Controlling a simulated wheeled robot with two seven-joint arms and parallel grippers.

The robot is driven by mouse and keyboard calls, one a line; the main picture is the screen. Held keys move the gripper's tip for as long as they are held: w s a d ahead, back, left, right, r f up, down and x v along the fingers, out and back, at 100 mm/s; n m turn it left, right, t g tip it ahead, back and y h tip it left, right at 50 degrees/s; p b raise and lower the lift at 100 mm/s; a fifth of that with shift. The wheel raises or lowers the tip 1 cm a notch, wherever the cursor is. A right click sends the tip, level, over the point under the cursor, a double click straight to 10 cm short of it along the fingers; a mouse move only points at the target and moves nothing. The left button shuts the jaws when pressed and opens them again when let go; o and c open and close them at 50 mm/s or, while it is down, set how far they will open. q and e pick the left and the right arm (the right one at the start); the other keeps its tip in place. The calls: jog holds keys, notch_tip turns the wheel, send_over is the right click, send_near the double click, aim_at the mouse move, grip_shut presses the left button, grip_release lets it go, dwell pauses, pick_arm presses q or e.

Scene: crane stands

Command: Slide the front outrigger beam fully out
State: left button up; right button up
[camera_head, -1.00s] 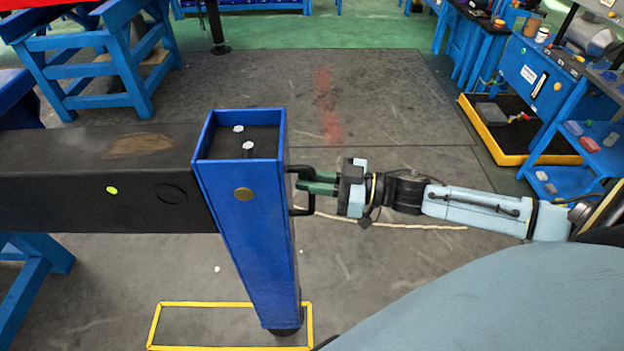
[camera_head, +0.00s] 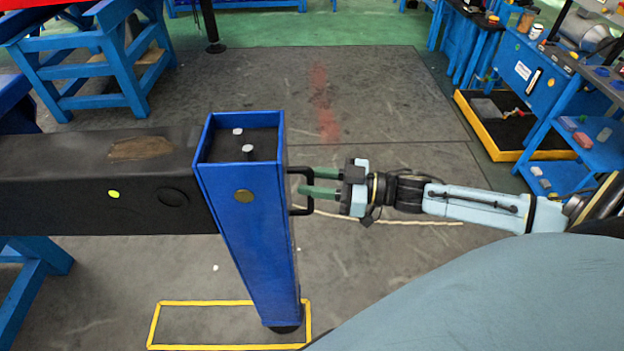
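The black outrigger beam (camera_head: 70,180) runs in from the left edge to a blue upright leg (camera_head: 250,235) with an open top. A black D-shaped handle (camera_head: 301,211) sticks out from the leg's right face. My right gripper (camera_head: 303,181) is at this handle, its two green fingers apart with a visible gap. The fingertips overlap the handle's upper part; contact cannot be told. The leg's foot (camera_head: 287,329) is over the right part of a yellow floor outline (camera_head: 152,325). My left gripper is not in view.
A blue trestle (camera_head: 118,65) stands at the back left, another blue support (camera_head: 35,265) under the beam. Blue shelves and a yellow-edged tray (camera_head: 500,150) stand at the right. A pale cord (camera_head: 400,221) lies on the floor behind my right arm. The middle floor is clear.

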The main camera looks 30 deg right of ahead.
jog(key=shift+w+a, duration=0.1)
jog(key=shift+a, duration=0.05)
jog(key=p+v, duration=0.1)
jog(key=v, duration=1.2)
jog(key=shift+d, duration=0.25)
dwell(0.4)
